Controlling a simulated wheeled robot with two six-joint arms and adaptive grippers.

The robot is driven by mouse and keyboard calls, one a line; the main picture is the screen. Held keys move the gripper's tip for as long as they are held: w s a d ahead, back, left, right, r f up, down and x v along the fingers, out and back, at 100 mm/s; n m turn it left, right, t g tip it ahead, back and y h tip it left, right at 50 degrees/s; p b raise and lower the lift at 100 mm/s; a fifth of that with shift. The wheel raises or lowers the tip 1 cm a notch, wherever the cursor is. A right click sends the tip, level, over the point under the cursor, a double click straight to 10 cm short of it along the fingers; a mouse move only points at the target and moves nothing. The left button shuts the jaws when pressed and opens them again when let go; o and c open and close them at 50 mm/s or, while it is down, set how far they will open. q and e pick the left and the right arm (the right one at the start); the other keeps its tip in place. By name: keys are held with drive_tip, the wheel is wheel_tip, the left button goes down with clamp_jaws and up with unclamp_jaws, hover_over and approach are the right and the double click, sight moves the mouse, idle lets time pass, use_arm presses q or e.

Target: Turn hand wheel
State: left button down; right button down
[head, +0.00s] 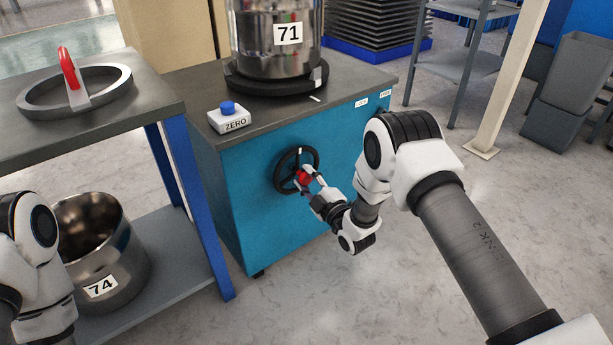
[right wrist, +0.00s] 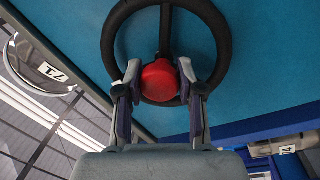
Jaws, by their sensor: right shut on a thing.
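A black hand wheel (head: 283,165) with a red knob (head: 303,177) is mounted on the front of a blue cabinet (head: 240,205). My right gripper (head: 306,180) is at the wheel, shut on the red knob. In the right wrist view the red knob (right wrist: 160,80) sits between the two fingers of the right gripper (right wrist: 160,88), with the black wheel rim (right wrist: 222,40) around and above it. My left arm shows at the lower left in the head view; its gripper is out of the picture.
A metal pot marked 71 (head: 265,50) stands on a black ring on the cabinet top, beside a ZERO box (head: 229,121) with a blue button. A grey table (head: 130,115) at left bears a ring with a red handle (head: 67,68). Pot 74 (head: 122,255) is on its lower shelf.

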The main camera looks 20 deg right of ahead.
drive_tip(key=shift+n, duration=0.5)
drive_tip(key=c, duration=0.7)
unclamp_jaws()
drive_tip(key=shift+s, duration=0.1)
drive_tip(key=v, duration=1.1)
drive_tip(key=shift+s+d, duration=0.15)
drive_tip(key=shift+s, duration=0.2)
